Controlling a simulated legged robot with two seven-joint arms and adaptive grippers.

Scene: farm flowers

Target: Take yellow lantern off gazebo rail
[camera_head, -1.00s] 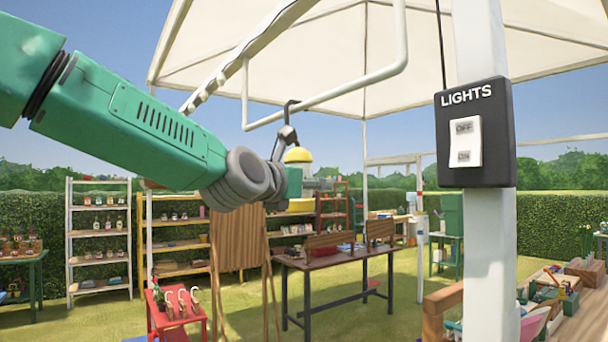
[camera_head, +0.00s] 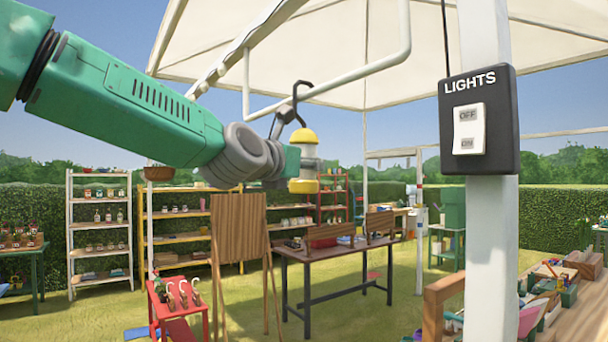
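The yellow lantern (camera_head: 304,136) has a yellow cap, a pale clear middle and a yellow base. It hangs upright below a black hook (camera_head: 303,84). The hook's top shows above the white gazebo rail (camera_head: 345,83); I cannot tell whether the hook is fully clear of it. My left gripper (camera_head: 286,118) comes in from the left and appears shut on the lantern near its hook and upper part. The exact finger contact is partly hidden. My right gripper is not in view.
A white post (camera_head: 490,250) with a black LIGHTS switch box (camera_head: 479,120) stands at the right. Below are a brown table (camera_head: 335,254), a wooden board on legs (camera_head: 239,232), a red stand (camera_head: 172,312) and shelves (camera_head: 100,232). Open grass lies between them.

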